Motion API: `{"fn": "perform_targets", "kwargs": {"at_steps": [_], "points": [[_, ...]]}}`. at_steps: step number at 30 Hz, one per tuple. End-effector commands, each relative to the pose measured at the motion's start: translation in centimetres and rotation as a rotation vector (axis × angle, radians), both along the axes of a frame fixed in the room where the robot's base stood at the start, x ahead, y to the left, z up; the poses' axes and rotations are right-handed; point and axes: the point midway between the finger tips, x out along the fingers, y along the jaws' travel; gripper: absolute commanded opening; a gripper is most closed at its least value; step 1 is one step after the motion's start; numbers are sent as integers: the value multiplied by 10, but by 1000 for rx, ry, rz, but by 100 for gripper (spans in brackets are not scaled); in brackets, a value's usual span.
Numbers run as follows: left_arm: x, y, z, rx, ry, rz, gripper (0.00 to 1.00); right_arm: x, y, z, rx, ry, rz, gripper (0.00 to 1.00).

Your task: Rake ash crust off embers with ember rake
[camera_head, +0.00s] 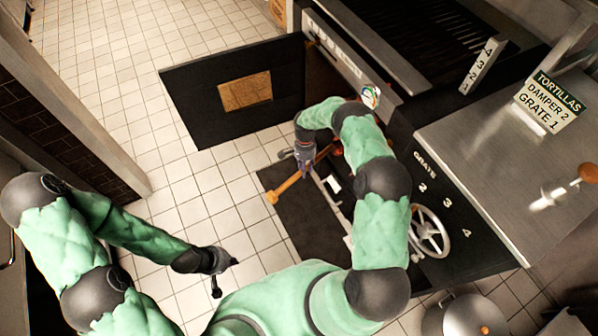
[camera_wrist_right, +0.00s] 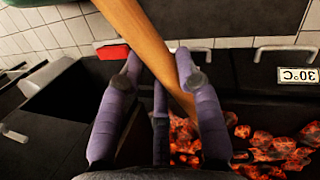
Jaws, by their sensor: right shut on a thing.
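The ember rake's wooden handle (camera_head: 290,186) slants across the front of the open oven in the head view. My right gripper (camera_head: 305,158) is shut on it. In the right wrist view the handle (camera_wrist_right: 143,40) runs down between the purple fingers (camera_wrist_right: 160,95). The rake's head is not clearly visible. Glowing orange embers (camera_wrist_right: 270,150) with dark patches lie below and to the right of the fingers, partly hidden by them. My left gripper (camera_head: 226,276) is open and empty over the tiled floor, away from the oven.
A black oven door (camera_head: 185,105) with a bronze panel stands open. A spoked handwheel (camera_head: 428,232) is on the oven front beside a grate scale. Tiled floor (camera_head: 110,60) is clear at left.

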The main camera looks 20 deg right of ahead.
Motion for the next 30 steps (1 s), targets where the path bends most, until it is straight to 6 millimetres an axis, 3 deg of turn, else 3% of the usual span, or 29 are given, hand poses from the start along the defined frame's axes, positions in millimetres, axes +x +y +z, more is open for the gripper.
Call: {"fn": "perform_targets", "kwargs": {"at_steps": [20,30], "points": [[0,0,-28,0,0,0,0,6,-70,0,-1,-2,-2,1],[0,0,-27,0,0,0,0,9,-104,1,-1,-2,-2,1]]}}
